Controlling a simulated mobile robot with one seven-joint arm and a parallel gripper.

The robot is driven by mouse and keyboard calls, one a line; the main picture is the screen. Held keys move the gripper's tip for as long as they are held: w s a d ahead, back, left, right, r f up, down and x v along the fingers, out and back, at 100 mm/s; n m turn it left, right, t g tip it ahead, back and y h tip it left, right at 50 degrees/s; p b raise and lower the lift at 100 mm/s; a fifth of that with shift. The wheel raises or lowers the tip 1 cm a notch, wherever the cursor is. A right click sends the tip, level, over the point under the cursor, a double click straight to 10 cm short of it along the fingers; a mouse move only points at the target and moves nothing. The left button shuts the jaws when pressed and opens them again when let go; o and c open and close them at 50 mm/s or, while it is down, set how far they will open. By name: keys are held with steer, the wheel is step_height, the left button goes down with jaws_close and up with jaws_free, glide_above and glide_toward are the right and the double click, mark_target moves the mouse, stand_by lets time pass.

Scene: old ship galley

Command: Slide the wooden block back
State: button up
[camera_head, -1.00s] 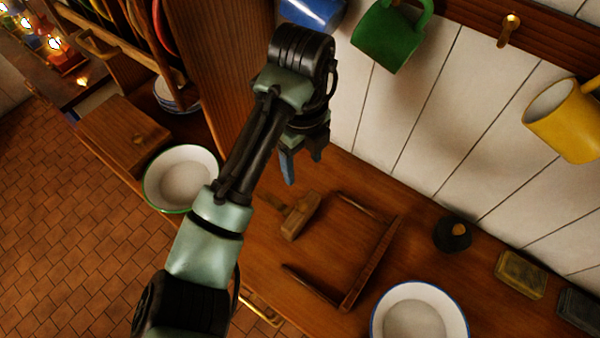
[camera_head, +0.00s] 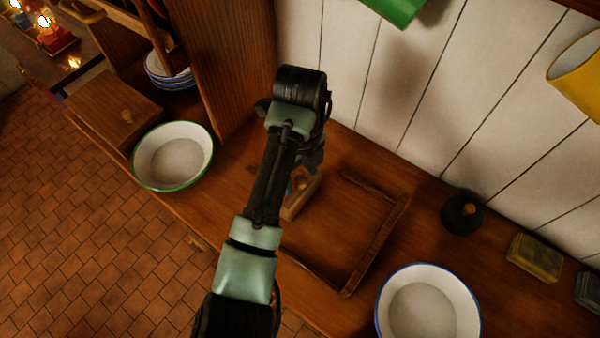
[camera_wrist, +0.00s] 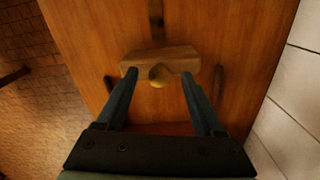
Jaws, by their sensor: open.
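The wooden block (camera_wrist: 180,60) lies on the wooden counter, with a small round knob (camera_wrist: 159,76) on it. In the wrist view my gripper (camera_wrist: 160,74) is open, with its two fingers on either side of the knob and their tips near the block's edge. I cannot tell if they touch it. In the head view the block (camera_head: 302,198) is partly hidden by my arm, and my gripper's fingers are mostly hidden too.
Wooden rails (camera_head: 372,246) form an open frame right of the block. A green-rimmed bowl (camera_head: 174,156) stands left, a blue-rimmed bowl (camera_head: 427,305) right. A dark round pot (camera_head: 462,214) and a tin (camera_head: 534,257) stand along the white plank wall (camera_head: 420,100).

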jaws_close()
stand_by(0.4)
steer(key=shift+w, duration=0.1)
stand_by(1.0)
